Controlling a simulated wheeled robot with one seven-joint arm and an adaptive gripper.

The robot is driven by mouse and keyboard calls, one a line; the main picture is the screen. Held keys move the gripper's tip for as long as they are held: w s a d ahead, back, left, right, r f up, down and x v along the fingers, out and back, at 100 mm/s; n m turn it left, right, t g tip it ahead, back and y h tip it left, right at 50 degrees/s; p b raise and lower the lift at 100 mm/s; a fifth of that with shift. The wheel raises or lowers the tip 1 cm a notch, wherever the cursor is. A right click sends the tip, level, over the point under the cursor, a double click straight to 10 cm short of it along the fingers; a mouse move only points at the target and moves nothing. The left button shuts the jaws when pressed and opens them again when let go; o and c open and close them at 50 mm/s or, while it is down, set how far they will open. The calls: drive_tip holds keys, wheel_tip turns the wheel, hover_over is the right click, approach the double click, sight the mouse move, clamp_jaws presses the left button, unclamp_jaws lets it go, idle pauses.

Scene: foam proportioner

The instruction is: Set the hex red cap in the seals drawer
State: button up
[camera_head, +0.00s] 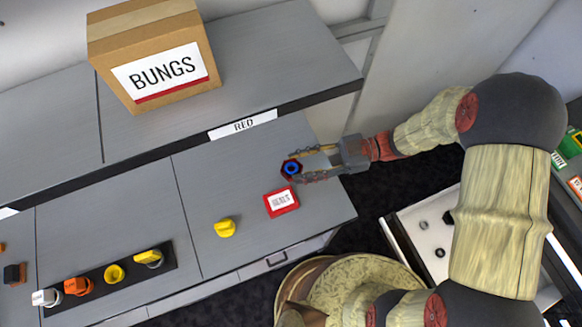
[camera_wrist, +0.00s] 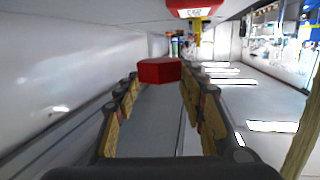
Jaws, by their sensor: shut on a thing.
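In the wrist view the cap (camera_wrist: 160,71) shows as a red hexagonal block between the fingertips of my gripper (camera_wrist: 157,80). A white, open-topped drawer or tray (camera_head: 400,236) with several small black pieces in it is at the lower right, partly behind my arm. I cannot read a seals label on it.
A red-framed sign (camera_head: 282,202) and a yellow cap (camera_head: 225,228) are on the counter. A black strip (camera_head: 172,262) holds several caps at left. A BUNGS box (camera_head: 155,55) stands on the raised shelf (camera_head: 280,50). A drawer front with a handle (camera_head: 277,258) is below the counter edge.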

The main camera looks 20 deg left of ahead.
sight(294, 162)
drive_tip(key=w+a+f, duration=0.1)
drive_tip(key=w+a+f+b, duration=0.1)
drive_tip(key=f, duration=0.1)
drive_tip(key=w+a+f+b, duration=0.1)
drive_tip(key=f, duration=0.1)
drive_tip(key=shift+w+f, duration=0.1)
drive_tip(key=shift+f, duration=0.15)
drive_tip(key=shift+w+a+f+b, duration=0.15)
drive_tip(key=shift+f+b, duration=0.7)
drive_tip(key=shift+f, duration=0.85)
drive_tip(key=shift+f, duration=0.15)
drive_tip(key=o, duration=1.1)
drive_tip(key=shift+o, duration=0.6)
drive_tip(key=shift+w+d+r, duration=0.1)
drive_tip(key=shift+d+r, duration=0.1)
drive_tip(key=shift+r, duration=0.05)
drive_tip(key=p+v, duration=0.3)
drive_tip(key=v, duration=0.8)
drive_tip(key=shift+w+d, duration=0.15)
drive_tip(key=shift+d, duration=0.1)
